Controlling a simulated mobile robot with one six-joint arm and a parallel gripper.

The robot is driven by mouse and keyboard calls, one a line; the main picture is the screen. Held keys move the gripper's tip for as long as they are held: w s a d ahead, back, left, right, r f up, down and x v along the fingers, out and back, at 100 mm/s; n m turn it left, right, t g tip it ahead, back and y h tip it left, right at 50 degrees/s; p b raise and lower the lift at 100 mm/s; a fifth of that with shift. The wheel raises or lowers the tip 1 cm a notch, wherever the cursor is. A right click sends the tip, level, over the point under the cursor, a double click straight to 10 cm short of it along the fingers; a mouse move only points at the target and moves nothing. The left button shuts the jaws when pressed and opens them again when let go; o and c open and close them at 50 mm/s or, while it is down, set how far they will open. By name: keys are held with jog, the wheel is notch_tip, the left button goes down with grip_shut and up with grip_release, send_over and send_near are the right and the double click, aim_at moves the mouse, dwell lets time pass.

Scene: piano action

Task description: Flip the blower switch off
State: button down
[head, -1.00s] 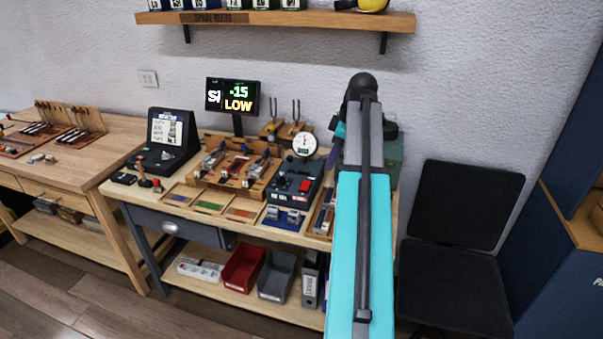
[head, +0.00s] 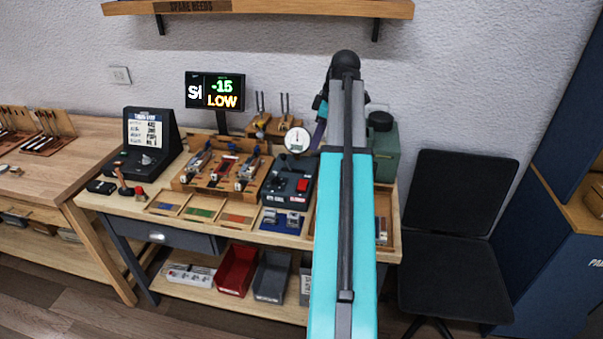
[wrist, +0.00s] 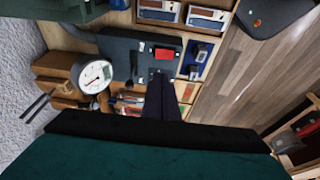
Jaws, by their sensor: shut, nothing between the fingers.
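The blower box (head: 280,197) is a dark unit on the workbench with a round white gauge beside it. A red rocker switch (head: 303,185) sits on its top; the switch also shows in the wrist view (wrist: 165,54). I cannot tell which way the rocker is tipped. My gripper (wrist: 160,82) is shut and empty, its dark fingers pointing at the box, with the tips apart from the red switch in the picture. In the head view my arm hides most of the gripper.
The gauge (head: 297,140) stands behind the box. A wooden fixture (head: 185,180) is left of it, a blue tray (head: 268,220) in front. A display (head: 215,91) reads -15 LOW. A green case (head: 386,153) and a black chair (head: 455,235) are to the right.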

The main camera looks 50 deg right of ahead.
jog(key=shift+w+a, duration=0.1)
jog(key=p, duration=0.3)
send_over(303, 182)
jog(key=s, duration=0.1)
notch_tip(303, 182, down, 10)
jog(key=shift+r, duration=0.1)
jog(key=shift+d+f+p, duration=0.15)
jog(key=shift+f+p, duration=0.05)
jog(key=shift+f, duration=0.75)
jog(key=shift+d+f+p, duration=0.1)
jog(key=shift+f+p, duration=0.1)
jog(key=shift+f, duration=0.7)
jog(key=shift+w+f, duration=0.1)
jog(key=shift+f, duration=0.05)
